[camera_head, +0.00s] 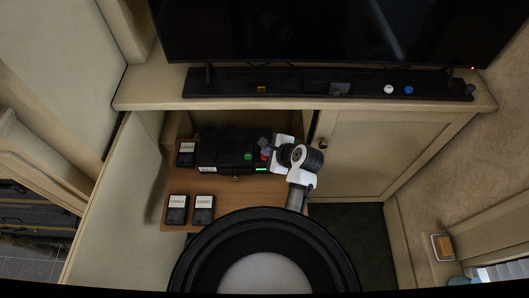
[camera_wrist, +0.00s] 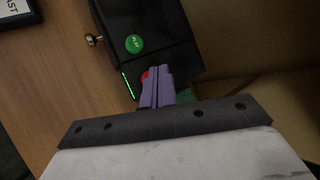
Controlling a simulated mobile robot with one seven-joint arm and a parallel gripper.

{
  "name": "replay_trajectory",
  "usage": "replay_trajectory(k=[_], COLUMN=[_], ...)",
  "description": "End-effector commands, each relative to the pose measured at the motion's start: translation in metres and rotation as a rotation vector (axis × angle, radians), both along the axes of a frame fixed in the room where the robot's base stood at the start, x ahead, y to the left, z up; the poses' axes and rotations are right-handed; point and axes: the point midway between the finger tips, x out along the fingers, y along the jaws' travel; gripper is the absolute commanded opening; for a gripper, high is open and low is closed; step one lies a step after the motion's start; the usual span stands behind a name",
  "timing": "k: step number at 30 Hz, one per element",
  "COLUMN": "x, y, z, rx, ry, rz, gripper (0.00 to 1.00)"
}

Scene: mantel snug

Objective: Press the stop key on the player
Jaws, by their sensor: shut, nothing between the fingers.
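The player (camera_head: 222,152) is a black box on a wooden board inside the open cabinet; it also shows in the wrist view (camera_wrist: 170,30). Its round green key (camera_wrist: 134,44) reads PLAY. A red key (camera_wrist: 145,77) lies beside it, mostly hidden behind my fingers, so any label on it cannot be read. A green strip (camera_wrist: 128,86) glows along the player's edge. My gripper (camera_wrist: 160,70) is shut and empty, its purple fingertips over or right beside the red key. I cannot tell whether they touch it. In the head view my gripper (camera_head: 268,146) is at the player's right end.
Black cases with white labels lie on the board (camera_head: 235,187): one left of the player (camera_head: 186,153) and two in front (camera_head: 177,209) (camera_head: 203,209). A cabinet door (camera_head: 365,155) closes the right side. A shelf (camera_head: 150,91) with a television (camera_head: 340,30) overhangs the opening.

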Motion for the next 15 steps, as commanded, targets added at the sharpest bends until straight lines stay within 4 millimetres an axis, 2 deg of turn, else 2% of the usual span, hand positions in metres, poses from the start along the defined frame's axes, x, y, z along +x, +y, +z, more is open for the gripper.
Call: replay_trajectory(k=[10,15], x=[0.000,0.000], y=[0.000,0.000], z=[0.001,0.013], rx=[0.000,0.000], ry=[0.000,0.000], rz=[0.000,0.000], gripper=[0.00,0.00])
